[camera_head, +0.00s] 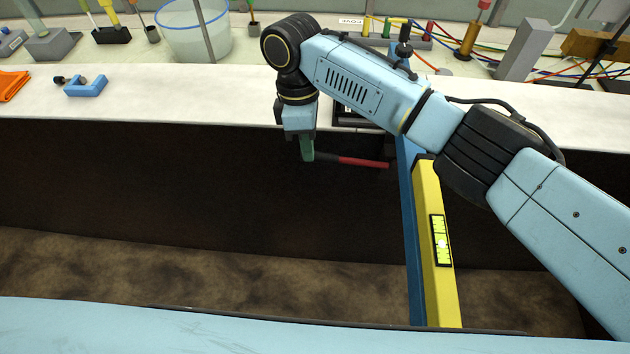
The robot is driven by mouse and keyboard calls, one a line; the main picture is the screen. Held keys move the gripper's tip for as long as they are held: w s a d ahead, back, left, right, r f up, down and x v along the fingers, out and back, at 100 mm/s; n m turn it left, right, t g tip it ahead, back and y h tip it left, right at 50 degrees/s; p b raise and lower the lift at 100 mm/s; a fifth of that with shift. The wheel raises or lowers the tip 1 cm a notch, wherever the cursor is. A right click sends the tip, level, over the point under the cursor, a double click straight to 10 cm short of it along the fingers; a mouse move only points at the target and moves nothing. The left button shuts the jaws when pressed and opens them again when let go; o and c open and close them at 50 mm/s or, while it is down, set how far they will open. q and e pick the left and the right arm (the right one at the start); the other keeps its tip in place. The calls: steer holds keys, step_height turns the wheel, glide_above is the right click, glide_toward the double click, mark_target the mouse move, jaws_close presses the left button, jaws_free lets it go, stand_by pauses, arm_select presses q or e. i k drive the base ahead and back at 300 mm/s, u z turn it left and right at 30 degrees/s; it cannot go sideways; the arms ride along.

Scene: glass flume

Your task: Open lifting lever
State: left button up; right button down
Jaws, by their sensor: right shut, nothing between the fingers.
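The lever (360,162) has a red grip and a darker shaft. It lies nearly level below the front edge of the bench, in front of the dark face. My right gripper (307,158) points down at the lever's left end, with its greenish fingers shut and empty. The fingertips overlap the end of the dark shaft in the picture; I cannot tell whether they touch it. The red grip points right, toward a blue upright (408,200). The lever's mounting is not clear to see. My left gripper is not in view.
A yellow spirit level (430,210) leans along the blue upright. Coloured cables lie at the back right. Space left of the gripper is clear.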

mark_target(342, 160)
steer(key=k, duration=0.65)
steer(key=u, duration=1.6)
steer(key=i, duration=0.95)
steer(key=z, duration=1.65)
